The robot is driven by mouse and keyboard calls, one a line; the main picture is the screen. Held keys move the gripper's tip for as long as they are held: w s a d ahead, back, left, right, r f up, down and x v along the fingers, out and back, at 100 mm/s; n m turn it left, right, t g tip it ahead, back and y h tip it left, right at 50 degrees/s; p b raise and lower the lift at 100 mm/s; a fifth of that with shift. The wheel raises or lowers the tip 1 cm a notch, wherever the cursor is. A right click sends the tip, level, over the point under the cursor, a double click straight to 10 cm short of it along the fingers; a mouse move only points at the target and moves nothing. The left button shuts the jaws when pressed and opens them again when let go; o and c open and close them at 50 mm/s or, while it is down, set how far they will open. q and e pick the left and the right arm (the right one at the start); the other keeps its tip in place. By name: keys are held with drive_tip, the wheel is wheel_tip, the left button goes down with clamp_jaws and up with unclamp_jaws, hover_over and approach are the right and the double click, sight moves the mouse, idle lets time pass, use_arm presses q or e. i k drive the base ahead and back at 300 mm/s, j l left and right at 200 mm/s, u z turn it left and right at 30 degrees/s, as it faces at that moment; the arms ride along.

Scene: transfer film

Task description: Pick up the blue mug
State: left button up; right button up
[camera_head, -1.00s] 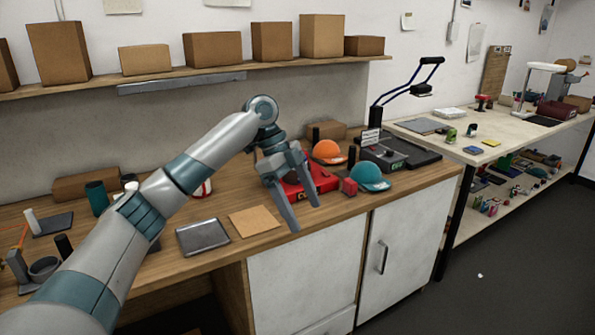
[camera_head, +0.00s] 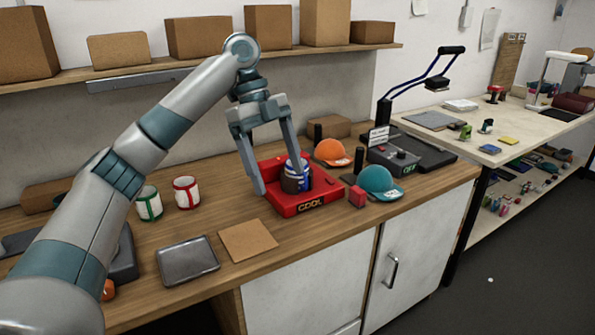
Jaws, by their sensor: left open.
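A blue mug with white and dark brown parts (camera_head: 303,176) stands on the red stand marked COOL (camera_head: 312,200) on the wooden counter. My left gripper (camera_head: 280,185) comes down from above, open, with its fingers apart. One finger is left of the mug, over the stand's left side. The other finger comes down at the mug's upper part and hides some of it. I cannot tell whether it touches the mug. My right gripper is not in view.
A green-white mug (camera_head: 149,204) and a red-white mug (camera_head: 187,192) stand to the left. A grey tray (camera_head: 188,261) and a brown square (camera_head: 248,240) lie in front. An orange cap (camera_head: 331,152), a teal cap (camera_head: 378,183) and a press (camera_head: 398,153) are to the right.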

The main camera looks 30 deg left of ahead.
sight(303, 180)
drive_tip(key=i+j, duration=1.05)
drive_tip(key=i, duration=0.1)
